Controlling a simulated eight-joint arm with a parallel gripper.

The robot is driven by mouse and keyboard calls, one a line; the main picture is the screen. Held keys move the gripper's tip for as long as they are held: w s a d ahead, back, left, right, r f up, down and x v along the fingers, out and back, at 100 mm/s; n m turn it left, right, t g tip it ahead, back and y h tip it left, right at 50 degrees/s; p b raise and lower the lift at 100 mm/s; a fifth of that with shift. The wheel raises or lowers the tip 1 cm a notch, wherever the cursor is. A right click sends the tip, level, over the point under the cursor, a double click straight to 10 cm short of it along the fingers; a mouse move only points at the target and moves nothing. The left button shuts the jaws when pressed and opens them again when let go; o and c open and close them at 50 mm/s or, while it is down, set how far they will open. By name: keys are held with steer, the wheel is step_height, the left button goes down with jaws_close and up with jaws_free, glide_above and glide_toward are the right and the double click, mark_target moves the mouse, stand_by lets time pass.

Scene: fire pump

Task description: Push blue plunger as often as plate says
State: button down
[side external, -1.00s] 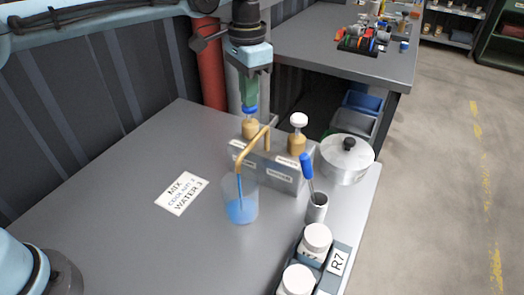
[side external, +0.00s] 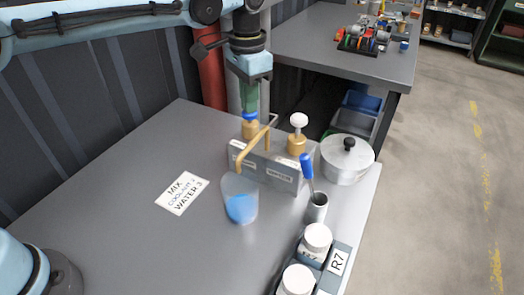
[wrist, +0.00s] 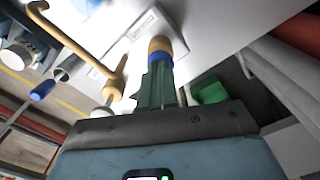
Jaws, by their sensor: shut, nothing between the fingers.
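The blue plunger (side external: 250,116) stands on a brass collar on the left of the grey pump block (side external: 268,166). It sits low, close to its collar. My gripper (side external: 250,108) is shut and empty, its green fingers pointing down onto the plunger's top and seeming to touch it. In the wrist view my fingertips (wrist: 158,66) meet the blue plunger (wrist: 160,57). The white plunger (side external: 298,120) stands raised on the right. The brass spout (side external: 254,150) points at a clear beaker (side external: 240,198) holding blue liquid. The plate (side external: 182,193) reads MIX, COOLANT, WATER 3; the coolant number is unclear.
A blue-handled tool (side external: 307,168) stands in a grey cup (side external: 317,207) right of the block. A lidded pot (side external: 346,160) and white-capped jars (side external: 317,238) in a rack marked R7 are on the right. The table's left front is clear.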

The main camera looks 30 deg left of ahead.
steer(key=shift+r, duration=1.9)
steer(key=shift+f, duration=0.15)
steer(key=shift+f, duration=2.15)
steer(key=shift+r, duration=2.35)
steer(key=shift+r, duration=3)
